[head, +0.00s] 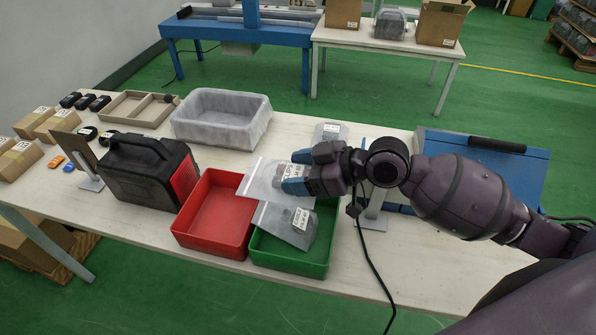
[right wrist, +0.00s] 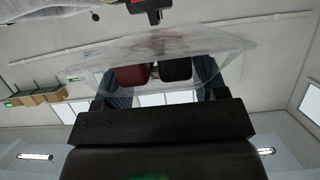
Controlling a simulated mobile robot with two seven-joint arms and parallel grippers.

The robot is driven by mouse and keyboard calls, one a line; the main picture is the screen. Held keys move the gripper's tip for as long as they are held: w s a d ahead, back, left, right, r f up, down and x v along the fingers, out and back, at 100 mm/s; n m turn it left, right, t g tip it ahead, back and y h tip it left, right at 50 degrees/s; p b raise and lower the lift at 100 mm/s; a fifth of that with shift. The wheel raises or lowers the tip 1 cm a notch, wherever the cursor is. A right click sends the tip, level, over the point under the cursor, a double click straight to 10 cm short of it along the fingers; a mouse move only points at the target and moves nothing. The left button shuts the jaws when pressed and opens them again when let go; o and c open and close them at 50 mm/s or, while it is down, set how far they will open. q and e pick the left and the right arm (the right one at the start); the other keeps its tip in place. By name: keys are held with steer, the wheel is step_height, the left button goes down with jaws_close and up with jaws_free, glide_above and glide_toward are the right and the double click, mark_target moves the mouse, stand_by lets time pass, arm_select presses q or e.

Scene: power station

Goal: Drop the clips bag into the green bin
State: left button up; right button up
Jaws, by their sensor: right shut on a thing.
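My right gripper (head: 290,178) is shut on a clear plastic bag (head: 262,178) with a white label, held above the green bin's back left part and the red bin's edge. The bag also shows between the blue fingers in the right wrist view (right wrist: 160,50). The green bin (head: 290,262) stands at the table's front edge. A second labelled bag (head: 283,224) shows at the green bin, over its opening. My left gripper is not in view.
A red bin (head: 212,212), empty where visible, stands beside the green one. A black toolbox (head: 145,172) is further left, and a grey tub (head: 221,120) behind. Another labelled bag or packet (head: 331,131) lies behind my gripper. A blue case (head: 500,165) is at right.

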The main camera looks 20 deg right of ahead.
step_height(320, 180, down, 6)
steer(key=b, duration=0.3)
steer(key=shift+b, duration=0.35)
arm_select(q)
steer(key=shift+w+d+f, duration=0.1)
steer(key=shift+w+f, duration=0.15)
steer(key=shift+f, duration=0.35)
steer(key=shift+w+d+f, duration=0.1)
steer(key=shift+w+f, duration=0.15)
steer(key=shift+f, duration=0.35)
arm_select(e)
steer(key=o, duration=1.1)
steer(key=shift+c, duration=0.2)
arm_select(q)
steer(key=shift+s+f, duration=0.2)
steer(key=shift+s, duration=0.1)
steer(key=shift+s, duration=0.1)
